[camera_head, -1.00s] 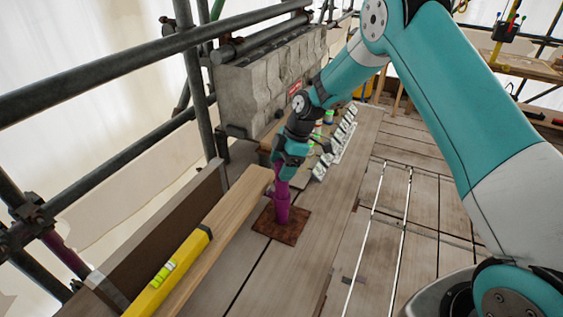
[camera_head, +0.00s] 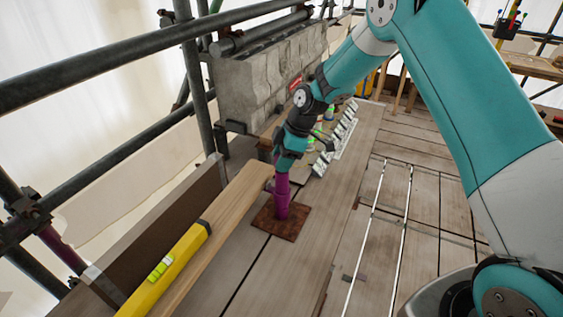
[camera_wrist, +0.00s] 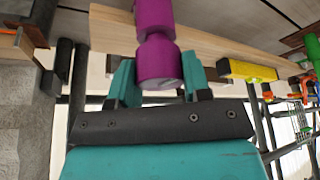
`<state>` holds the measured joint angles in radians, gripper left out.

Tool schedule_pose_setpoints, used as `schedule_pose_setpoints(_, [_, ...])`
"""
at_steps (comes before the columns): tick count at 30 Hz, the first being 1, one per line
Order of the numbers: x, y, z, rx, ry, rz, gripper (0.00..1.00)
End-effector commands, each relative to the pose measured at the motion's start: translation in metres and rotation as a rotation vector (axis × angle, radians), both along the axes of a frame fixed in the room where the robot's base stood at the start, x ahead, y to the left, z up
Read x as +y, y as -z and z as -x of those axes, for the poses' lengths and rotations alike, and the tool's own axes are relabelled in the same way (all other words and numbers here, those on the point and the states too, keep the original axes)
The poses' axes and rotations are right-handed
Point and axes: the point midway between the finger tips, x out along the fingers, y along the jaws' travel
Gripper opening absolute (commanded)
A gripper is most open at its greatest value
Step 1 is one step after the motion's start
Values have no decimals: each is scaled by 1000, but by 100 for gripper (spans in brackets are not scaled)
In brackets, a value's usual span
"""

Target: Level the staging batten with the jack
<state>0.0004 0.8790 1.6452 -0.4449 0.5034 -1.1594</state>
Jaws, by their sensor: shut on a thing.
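The purple jack (camera_head: 282,197) stands upright on a rusty square base plate (camera_head: 293,226) on the deck, beside the far end of the batten. The wooden batten (camera_head: 246,192) runs from the lower left towards the jack. A yellow spirit level (camera_head: 168,268) lies along the batten; its green vial faces up, but the bubble is too small to read. My gripper (camera_head: 284,168) is shut on the upper part of the jack. In the wrist view, the teal fingers of my gripper (camera_wrist: 158,88) sit either side of the purple jack (camera_wrist: 158,60), with the batten (camera_wrist: 215,47) and level (camera_wrist: 248,71) behind.
Grey scaffold tubes (camera_head: 110,73) and a dark toe board (camera_head: 160,225) line the left side. A stone block (camera_head: 265,85) stands behind the gripper, near a row of pale tags (camera_head: 340,140). Open planks (camera_head: 430,215) lie to the right.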

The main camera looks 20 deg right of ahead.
Motion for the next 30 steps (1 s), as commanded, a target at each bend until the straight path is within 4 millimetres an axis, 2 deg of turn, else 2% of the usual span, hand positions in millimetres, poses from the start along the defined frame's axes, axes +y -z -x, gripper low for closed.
schedule_pose_setpoints(30, [2,0,-1,-5,953,-2,20])
